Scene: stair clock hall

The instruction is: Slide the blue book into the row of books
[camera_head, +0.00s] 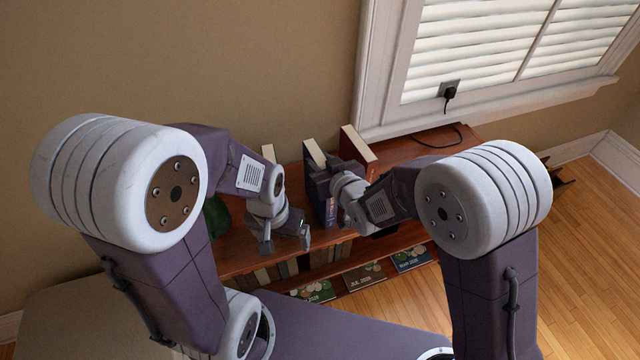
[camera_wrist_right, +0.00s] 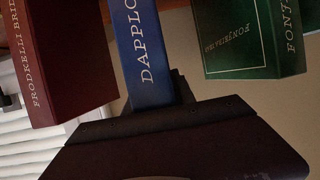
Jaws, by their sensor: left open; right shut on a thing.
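The blue book (camera_wrist_right: 143,55) shows its lettered spine in the wrist view, between a red book (camera_wrist_right: 62,65) and a green book (camera_wrist_right: 250,40). In the head view the blue book (camera_head: 330,211) is mostly hidden by my right gripper. My right gripper (camera_head: 338,188) is shut on it above the shelf top; its dark jaw (camera_wrist_right: 170,118) shows in the wrist view. My left gripper (camera_head: 285,240) is open and empty, lower left of the blue book.
The books stand on a wooden shelf unit (camera_head: 405,150) against the wall, under a window (camera_head: 480,50). A pale book top (camera_head: 268,152) shows behind my left arm. Lower shelves hold more books and several flat printed items (camera_head: 362,277). A cable lies at the clear right end.

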